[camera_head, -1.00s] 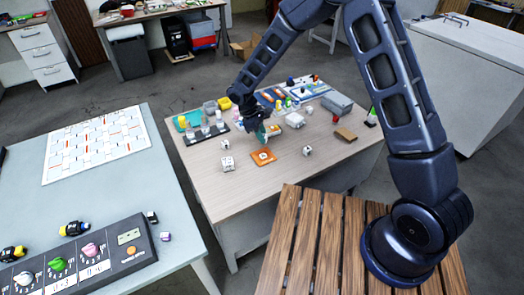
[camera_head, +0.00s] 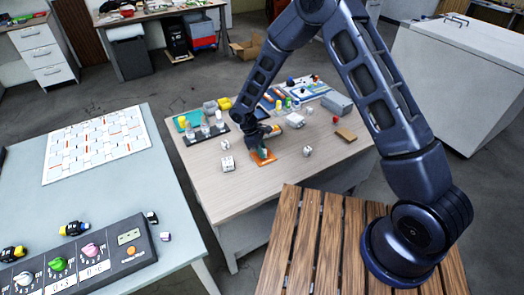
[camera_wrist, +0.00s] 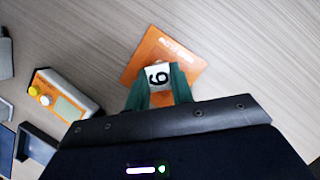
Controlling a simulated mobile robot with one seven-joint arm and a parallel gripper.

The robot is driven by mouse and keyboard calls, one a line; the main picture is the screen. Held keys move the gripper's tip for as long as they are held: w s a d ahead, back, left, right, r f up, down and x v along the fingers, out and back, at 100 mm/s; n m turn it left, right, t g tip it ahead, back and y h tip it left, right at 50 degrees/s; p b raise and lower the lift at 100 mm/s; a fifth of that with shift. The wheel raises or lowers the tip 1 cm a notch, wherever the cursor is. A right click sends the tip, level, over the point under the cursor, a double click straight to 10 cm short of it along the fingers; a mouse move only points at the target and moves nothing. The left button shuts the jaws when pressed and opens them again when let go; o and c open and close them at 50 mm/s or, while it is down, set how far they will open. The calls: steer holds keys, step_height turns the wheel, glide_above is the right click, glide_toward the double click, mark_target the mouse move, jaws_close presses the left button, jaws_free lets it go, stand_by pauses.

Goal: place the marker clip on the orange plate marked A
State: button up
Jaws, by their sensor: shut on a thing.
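The orange plate (camera_head: 266,161) lies on the wooden-topped table in the middle of the head view, partly covered by my gripper (camera_head: 262,150). In the wrist view the plate (camera_wrist: 140,60) lies beneath my gripper (camera_wrist: 158,92), with small white lettering too blurred to read; no letter A can be made out. The teal fingers are shut on a small white piece with a black digit, which I take to be the marker clip (camera_wrist: 157,76). It is over the plate's near part. Whether it touches the plate cannot be told.
An orange-and-white device (camera_wrist: 65,95) with a small screen and a dark tray (camera_wrist: 38,143) lie left of the plate in the wrist view. White cubes stand at the plate's left (camera_head: 228,163) and right (camera_head: 308,151). A dark rack with bottles (camera_head: 205,131) is behind left.

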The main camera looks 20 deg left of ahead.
steer(key=o, duration=1)
steer(key=shift+f, duration=0.1)
steer(key=shift+c, duration=0.2)
